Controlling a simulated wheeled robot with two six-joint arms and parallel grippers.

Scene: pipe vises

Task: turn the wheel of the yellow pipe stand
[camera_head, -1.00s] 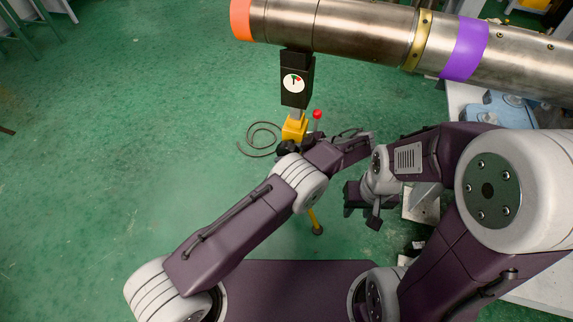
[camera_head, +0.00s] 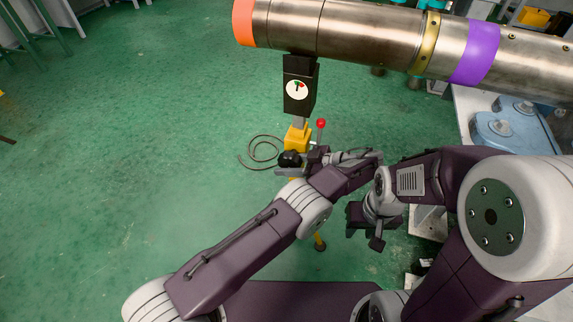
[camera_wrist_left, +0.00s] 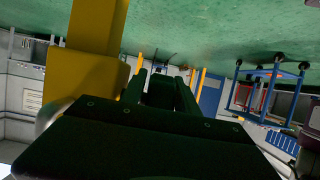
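The yellow pipe stand (camera_head: 297,138) holds up the big metal pipe below a black block with a round gauge (camera_head: 297,90). A lever with a red ball (camera_head: 321,123) rises beside it. A black knob-like wheel (camera_head: 290,158) sits at the stand's front. My left gripper (camera_head: 296,168) is right at this wheel, partly hidden by its own wrist. In the left wrist view, the stand's yellow post (camera_wrist_left: 97,75) is close on the left, and a dark shape sits between the dark fingers (camera_wrist_left: 160,92); their grip is unclear. My right gripper (camera_head: 366,228) is open and empty, right of the stand.
The metal pipe (camera_head: 370,35), with orange and purple bands, crosses above the stand. A dark cable (camera_head: 262,151) lies on the green floor. A bench with a blue vise (camera_head: 507,130) stands at the right.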

